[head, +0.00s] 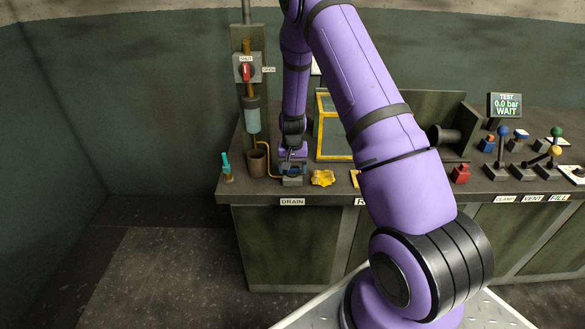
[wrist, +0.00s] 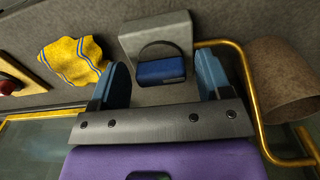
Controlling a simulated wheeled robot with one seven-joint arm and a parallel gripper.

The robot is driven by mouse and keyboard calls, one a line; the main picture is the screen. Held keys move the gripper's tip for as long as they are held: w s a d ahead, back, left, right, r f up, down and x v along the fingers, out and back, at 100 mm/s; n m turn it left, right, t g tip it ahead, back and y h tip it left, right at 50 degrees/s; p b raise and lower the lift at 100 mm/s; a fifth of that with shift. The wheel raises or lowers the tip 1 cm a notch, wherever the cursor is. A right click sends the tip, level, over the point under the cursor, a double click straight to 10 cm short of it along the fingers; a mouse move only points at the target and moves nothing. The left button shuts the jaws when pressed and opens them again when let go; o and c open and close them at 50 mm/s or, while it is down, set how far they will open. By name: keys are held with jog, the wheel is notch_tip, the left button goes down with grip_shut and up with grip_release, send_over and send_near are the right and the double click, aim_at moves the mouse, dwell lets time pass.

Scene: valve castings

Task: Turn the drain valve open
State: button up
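The drain valve, a grey block (wrist: 150,38) with a blue handle (wrist: 162,71), lies just ahead of my gripper (wrist: 163,68) in the wrist view. The two blue fingers stand apart, one on each side of the handle, with a visible gap on both sides. Nothing is held. In the head view my gripper (head: 292,166) points down at the bench edge above the DRAIN label (head: 292,202). There it mostly covers the valve, and I cannot tell how far the fingertips reach down beside the handle.
A brown cup (head: 257,162) and yellow pipe (wrist: 252,95) stand close beside the valve. A yellow cloth (head: 322,178) lies on the other side. A yellow-framed glass box (head: 332,128) stands behind. The test display (head: 506,105) reads 0.0 bar WAIT. Several levers stand at right.

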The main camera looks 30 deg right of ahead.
jog(key=shift+r, duration=0.1)
notch_tip(320, 180, up, 11)
jog(key=shift+f, duration=0.2)
dwell(0.5)
dwell(0.4)
notch_tip(320, 180, up, 13)
jog(key=n+t, duration=0.1)
send_over(292, 168)
jog(key=s+a, duration=0.4)
jog(key=s+a+r+n+t, duration=0.2)
jog(key=s+a+r, duration=0.3)
jog(key=s+r, duration=0.45)
jog(key=s+a+r+n, duration=0.1)
jog(key=s+a+r, duration=0.1)
jog(key=s, duration=0.5)
jog(key=s+a+r+n+t, duration=0.1)
jog(key=s+a+r, duration=0.1)
jog(key=s+r, duration=0.2)
jog(key=s+a+r+n+t, duration=0.1)
jog(key=s+r, duration=0.3)
jog(key=s, duration=0.5)
jog(key=shift+s+a+n, duration=0.35)
jog(key=shift+a+n, duration=0.05)
jog(key=shift+n, duration=0.1)
